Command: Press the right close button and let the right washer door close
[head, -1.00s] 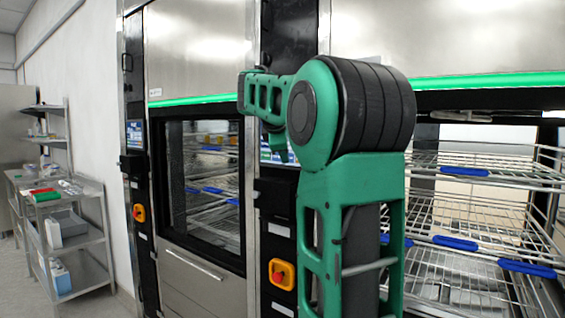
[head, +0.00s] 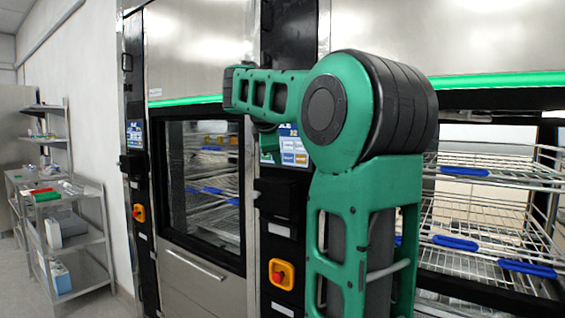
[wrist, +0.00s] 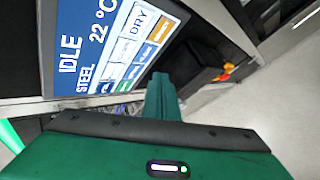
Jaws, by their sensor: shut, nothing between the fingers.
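The right washer (head: 540,205) stands open at the right of the head view, its wire racks in plain sight and no door across its front. Its touch screen (head: 292,150) is on the black column left of it, partly behind my arm. In the wrist view the screen (wrist: 95,60) reads "IDLE", "STEEL", "22 °C" and "DRY", with several coloured buttons (wrist: 147,52) whose small labels I cannot read. My gripper (wrist: 161,82) is shut and empty, its tips near the screen's lower right edge. I cannot tell whether they touch it.
The left washer's glass door (head: 203,185) is closed. A red and yellow emergency stop (head: 281,274) sits below the right screen, and a black box (head: 280,198) juts out above it. A steel cart (head: 75,235) stands by the far left wall. Floor at left is clear.

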